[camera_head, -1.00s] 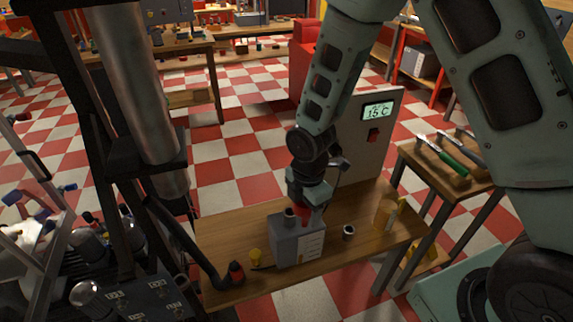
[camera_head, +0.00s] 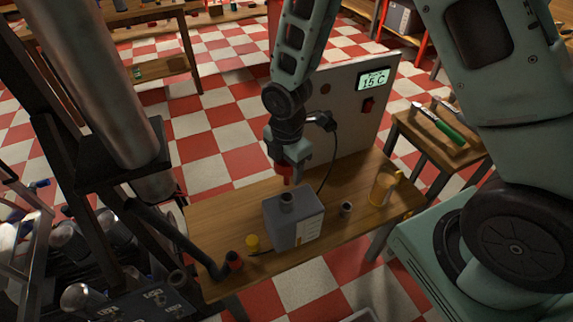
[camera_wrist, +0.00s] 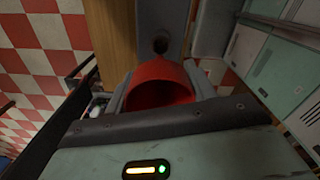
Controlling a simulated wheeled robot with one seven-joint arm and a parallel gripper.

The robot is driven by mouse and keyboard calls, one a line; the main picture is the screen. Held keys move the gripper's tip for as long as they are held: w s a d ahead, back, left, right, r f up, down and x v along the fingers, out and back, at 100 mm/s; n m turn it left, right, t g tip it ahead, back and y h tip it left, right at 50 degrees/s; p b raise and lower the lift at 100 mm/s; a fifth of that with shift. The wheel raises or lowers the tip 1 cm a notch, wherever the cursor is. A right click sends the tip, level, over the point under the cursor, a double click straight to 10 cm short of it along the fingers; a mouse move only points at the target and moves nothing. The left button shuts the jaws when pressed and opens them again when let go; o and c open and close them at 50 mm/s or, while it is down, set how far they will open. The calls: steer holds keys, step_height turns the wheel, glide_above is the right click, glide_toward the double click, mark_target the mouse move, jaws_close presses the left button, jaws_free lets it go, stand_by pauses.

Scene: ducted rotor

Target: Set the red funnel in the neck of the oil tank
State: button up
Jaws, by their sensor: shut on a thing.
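The red funnel (camera_head: 285,172) is held between the fingers of my gripper (camera_head: 290,160), with its spout pointing down. In the wrist view the funnel's wide mouth (camera_wrist: 160,90) fills the space between the two fingers. The grey oil tank (camera_head: 293,222) stands upright on the wooden bench, with its round neck (camera_head: 287,198) on top toward the left. The funnel appears above the neck and apart from it. In the wrist view the tank's neck (camera_wrist: 160,43) shows as a dark opening just beyond the funnel.
On the bench (camera_head: 225,215) stand a yellow cap (camera_head: 252,242), a small dark cup (camera_head: 346,208) and an amber jug (camera_head: 382,188). A grey panel (camera_head: 350,115) reading 15 C rises behind. A side table (camera_head: 440,150) at right holds tools.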

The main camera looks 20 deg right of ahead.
steer(key=b, duration=0.3)
glide_above(287, 192)
steer(key=s, duration=0.2)
steer(key=shift+w+a+f, duration=0.15)
steer(key=shift+f, duration=0.95)
steer(key=shift+w+a+f, duration=0.1)
steer(key=shift+a+f, duration=0.05)
steer(key=shift+f, duration=0.95)
steer(key=shift+f+b, duration=2.1)
steer(key=shift+f, duration=0.85)
steer(key=o, duration=1.1)
steer(key=shift+c, duration=0.2)
step_height(287, 192, up, 18)
steer(key=shift+f+p, duration=0.25)
steer(key=shift+p, duration=0.05)
